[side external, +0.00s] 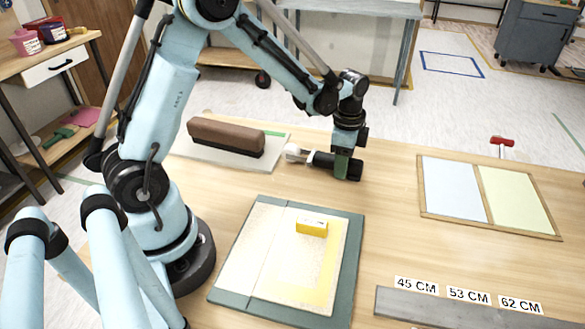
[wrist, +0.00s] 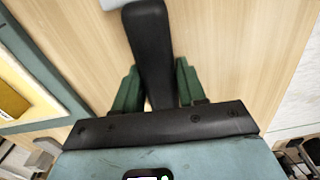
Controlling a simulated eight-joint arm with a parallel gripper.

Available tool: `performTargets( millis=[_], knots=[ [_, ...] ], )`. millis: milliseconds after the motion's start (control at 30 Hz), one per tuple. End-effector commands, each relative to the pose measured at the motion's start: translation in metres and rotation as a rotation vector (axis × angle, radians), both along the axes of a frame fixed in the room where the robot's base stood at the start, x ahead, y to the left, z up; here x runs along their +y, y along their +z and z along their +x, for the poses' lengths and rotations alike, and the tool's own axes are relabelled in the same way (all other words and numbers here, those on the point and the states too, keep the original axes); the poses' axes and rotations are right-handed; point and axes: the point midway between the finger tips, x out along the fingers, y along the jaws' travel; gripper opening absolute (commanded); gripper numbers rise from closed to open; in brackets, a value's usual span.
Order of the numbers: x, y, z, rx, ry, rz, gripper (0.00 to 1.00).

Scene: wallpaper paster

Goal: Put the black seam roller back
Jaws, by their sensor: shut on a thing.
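The black seam roller (side external: 322,159) lies level at table height, its pale roller end (side external: 293,151) pointing left in the side view. My gripper (side external: 346,166) is shut on its handle, pointing down. In the wrist view the black handle (wrist: 150,45) runs up between the green fingers of my gripper (wrist: 157,88), with a bit of the pale end (wrist: 117,3) at the top edge. I cannot tell whether the roller touches the table or is just above it.
A brown brush (side external: 226,137) lies on a pale board (side external: 195,158), left of the roller. A green mat (side external: 346,262) with pasted sheets and a yellow block (side external: 312,228) is in front. A framed two-colour panel (side external: 488,195) and a grey ruler (side external: 455,309) lie right. Bare table lies between.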

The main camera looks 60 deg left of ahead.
Motion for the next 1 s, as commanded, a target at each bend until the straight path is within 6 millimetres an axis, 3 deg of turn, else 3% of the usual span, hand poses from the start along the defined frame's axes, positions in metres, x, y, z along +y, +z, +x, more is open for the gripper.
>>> performTargets(
  millis=[133, 167, 300, 667, 767, 1000],
  knots=[
    [0.000, -0.004, 0.000, 0.000, 0.000, 0.000, 0.01],
    [0.000, -0.004, 0.000, 0.000, 0.000, 0.000, 0.43],
    [0.000, -0.004, 0.000, 0.000, 0.000, 0.000, 0.65],
    [0.000, -0.001, 0.000, 0.000, 0.000, 0.000, 0.66],
    [0.000, 0.008, 0.000, 0.000, 0.000, 0.000, 0.66],
    [0.000, 0.049, 0.003, 0.000, 0.000, 0.000, 0.66]
  ],
)
